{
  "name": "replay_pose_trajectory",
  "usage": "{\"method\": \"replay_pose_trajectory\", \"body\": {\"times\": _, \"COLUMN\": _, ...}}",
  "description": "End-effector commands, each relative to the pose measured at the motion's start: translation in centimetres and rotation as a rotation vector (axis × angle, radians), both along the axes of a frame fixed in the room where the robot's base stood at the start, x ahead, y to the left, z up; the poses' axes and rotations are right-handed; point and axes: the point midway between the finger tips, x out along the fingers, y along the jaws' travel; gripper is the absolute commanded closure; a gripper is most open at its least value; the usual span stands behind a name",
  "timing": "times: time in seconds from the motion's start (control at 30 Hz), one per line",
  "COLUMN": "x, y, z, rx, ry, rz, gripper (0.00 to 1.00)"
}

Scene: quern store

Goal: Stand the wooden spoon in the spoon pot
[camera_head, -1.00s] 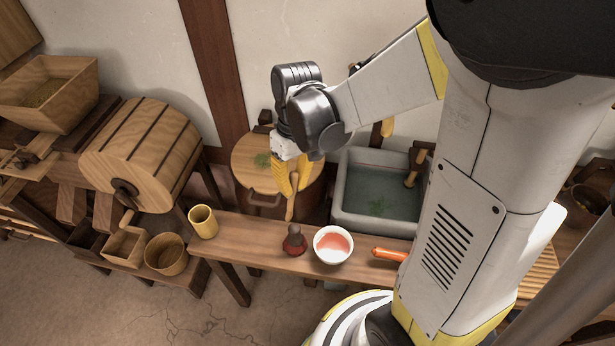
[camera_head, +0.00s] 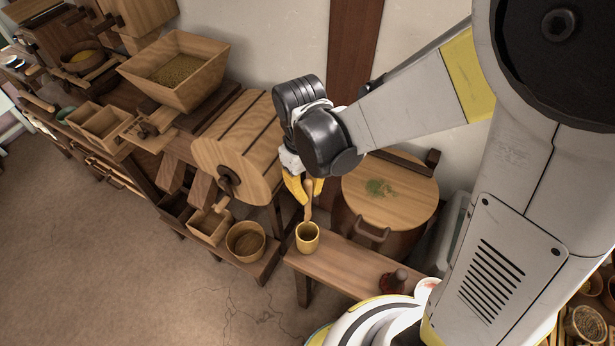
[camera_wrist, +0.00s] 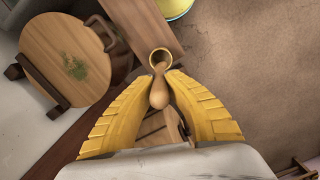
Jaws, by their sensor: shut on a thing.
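The wooden spoon (camera_head: 308,212) hangs roughly upright from my gripper (camera_head: 305,187), which is shut on it. In the wrist view the spoon (camera_wrist: 159,96) sits between the two yellow fingers of my gripper (camera_wrist: 161,80), its rounded end towards me. The pot's rim (camera_wrist: 152,56) also shows in the wrist view.
A round wooden lid (camera_head: 405,200) is behind. A wooden drum (camera_head: 237,150) and a round tub (camera_head: 246,241) stand left.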

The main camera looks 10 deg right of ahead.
Motion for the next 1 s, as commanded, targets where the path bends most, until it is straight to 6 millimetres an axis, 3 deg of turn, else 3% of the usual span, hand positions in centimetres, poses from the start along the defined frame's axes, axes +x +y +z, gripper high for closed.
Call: {"method": "replay_pose_trajectory", "body": {"times": 1.0, "x": 0.0, "y": 0.0, "z": -9.1, "rx": 0.0, "ry": 0.0, "rz": 0.0, "gripper": 1.0}}
